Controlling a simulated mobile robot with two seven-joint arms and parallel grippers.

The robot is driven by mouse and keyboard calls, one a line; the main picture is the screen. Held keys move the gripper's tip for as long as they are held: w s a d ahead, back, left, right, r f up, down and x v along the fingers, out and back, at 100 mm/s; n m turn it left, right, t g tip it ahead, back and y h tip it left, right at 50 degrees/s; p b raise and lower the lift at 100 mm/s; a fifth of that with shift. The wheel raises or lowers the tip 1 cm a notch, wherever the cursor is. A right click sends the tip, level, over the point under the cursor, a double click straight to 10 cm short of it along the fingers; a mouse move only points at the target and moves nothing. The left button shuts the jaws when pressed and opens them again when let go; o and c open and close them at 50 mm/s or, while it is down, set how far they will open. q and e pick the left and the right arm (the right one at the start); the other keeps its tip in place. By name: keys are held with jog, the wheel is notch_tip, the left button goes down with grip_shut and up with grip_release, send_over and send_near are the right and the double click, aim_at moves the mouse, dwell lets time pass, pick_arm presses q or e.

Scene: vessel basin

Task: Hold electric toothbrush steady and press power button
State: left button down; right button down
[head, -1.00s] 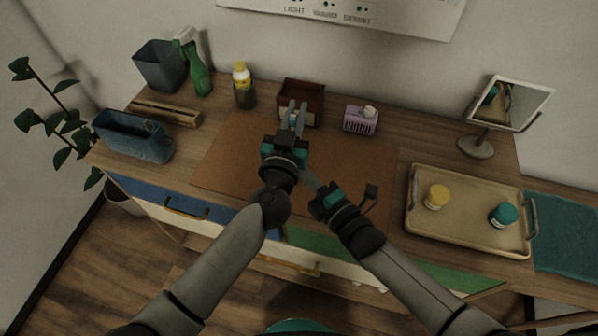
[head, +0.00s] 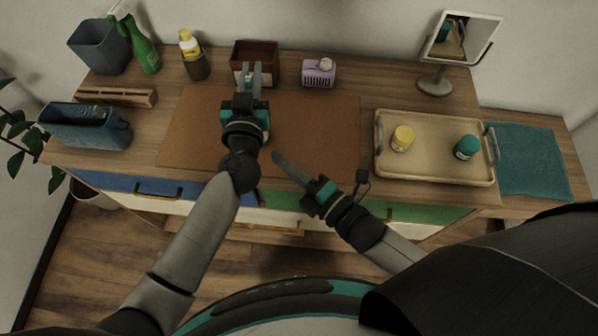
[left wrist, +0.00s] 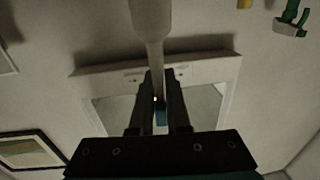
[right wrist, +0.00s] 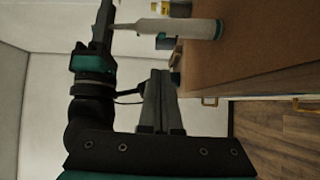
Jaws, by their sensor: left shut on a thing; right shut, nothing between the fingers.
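The electric toothbrush is white with a teal end. The right wrist view shows its pale body (right wrist: 175,28) stretching away from my left gripper's fingers; the left wrist view shows its wide body (left wrist: 151,18) beyond the fingertips and its thin neck between them. My left gripper (head: 251,72) is shut on it above the mat, and it is mostly hidden in the head view. My right gripper (head: 277,156) is shut and empty, lower and to the right, apart from the toothbrush. I cannot make out the power button.
A brown mat (head: 315,130) covers the middle of the counter. Behind it stand a dark red box (head: 254,52) and a purple holder (head: 319,74). A tray (head: 435,172) with yellow and teal jars is at right, below a mirror (head: 461,36). A blue caddy (head: 85,130) is at left.

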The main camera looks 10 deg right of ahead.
pick_arm(q)
jog(key=shift+f, duration=0.15)
pick_arm(e)
jog(key=v, duration=0.4)
jog(key=shift+s+d, duration=0.1)
jog(key=shift+s, duration=0.1)
pick_arm(q)
jog(key=c, duration=0.8)
grip_release()
jog(key=shift+s, duration=0.1)
jog(key=v, duration=1.1)
jog(key=shift+s, duration=0.4)
jog(key=shift+a, duration=0.1)
